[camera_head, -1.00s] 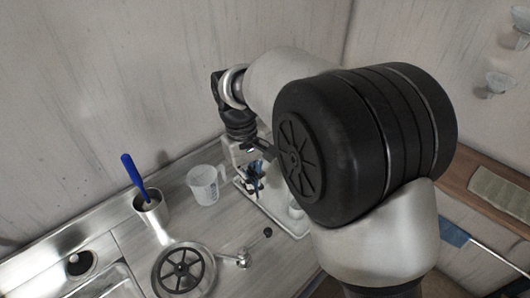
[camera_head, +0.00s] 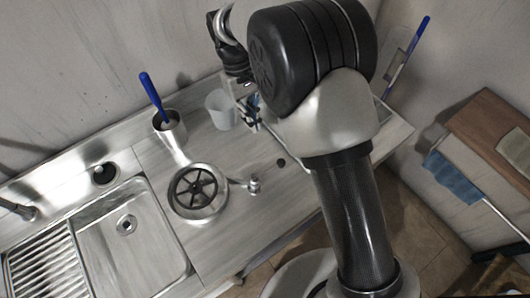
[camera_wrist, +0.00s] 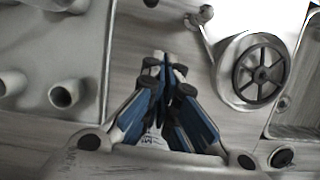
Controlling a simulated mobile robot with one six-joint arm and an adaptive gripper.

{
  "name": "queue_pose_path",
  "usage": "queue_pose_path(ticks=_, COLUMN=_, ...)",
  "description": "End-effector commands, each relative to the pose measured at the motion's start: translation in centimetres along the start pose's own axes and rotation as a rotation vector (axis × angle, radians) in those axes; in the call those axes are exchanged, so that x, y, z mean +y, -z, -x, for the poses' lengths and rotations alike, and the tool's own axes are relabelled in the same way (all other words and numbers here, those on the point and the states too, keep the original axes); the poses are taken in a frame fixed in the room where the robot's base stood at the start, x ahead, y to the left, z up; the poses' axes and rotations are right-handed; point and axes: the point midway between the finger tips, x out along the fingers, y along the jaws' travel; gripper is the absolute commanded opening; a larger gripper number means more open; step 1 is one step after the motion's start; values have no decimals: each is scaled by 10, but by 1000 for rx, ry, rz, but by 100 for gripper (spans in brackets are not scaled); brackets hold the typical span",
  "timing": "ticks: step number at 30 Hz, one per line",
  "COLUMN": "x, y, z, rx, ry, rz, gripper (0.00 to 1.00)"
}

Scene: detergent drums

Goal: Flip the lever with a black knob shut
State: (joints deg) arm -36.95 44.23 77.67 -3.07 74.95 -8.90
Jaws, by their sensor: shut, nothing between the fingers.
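The black knob (camera_head: 281,162) lies right of a small metal valve fitting (camera_head: 254,184) that joins the round body under a dark spoked handwheel (camera_head: 196,191). The lever rod between knob and fitting is too small to make out clearly. In the wrist view the black knob (camera_wrist: 150,3) is cut by the top edge, with the fitting (camera_wrist: 200,17) to its right and the handwheel (camera_wrist: 261,70) beyond. My gripper (camera_head: 254,124) is partly hidden behind my arm, above the counter beyond the knob. Its blue fingers (camera_wrist: 165,66) are together, empty, and apart from the knob.
A white cup (camera_head: 220,110) stands close left of my gripper. A metal pot (camera_head: 170,130) with a blue-handled brush is farther left. A sink (camera_head: 130,240) lies front left. Pale round stubs (camera_wrist: 63,94) rise left of my fingers. Counter is bare around the knob.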

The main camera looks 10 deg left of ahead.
Motion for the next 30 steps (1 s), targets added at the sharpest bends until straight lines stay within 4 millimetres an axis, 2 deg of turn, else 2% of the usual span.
queue_pose_path(ticks=1, x=0, y=0, z=-12, rx=-5, ry=1, rz=0, gripper=0)
queue_pose_path(ticks=12, x=0, y=-1, z=-92, rx=-4, ry=1, rz=-1, gripper=0)
queue_pose_path(ticks=15, x=0, y=-16, z=-94, rx=-1, ry=0, rz=-1, gripper=0)
queue_pose_path(ticks=20, x=0, y=-30, z=-101, rx=-1, ry=0, rz=-1, gripper=0)
queue_pose_path(ticks=30, x=0, y=-36, z=-103, rx=0, ry=0, rz=0, gripper=0)
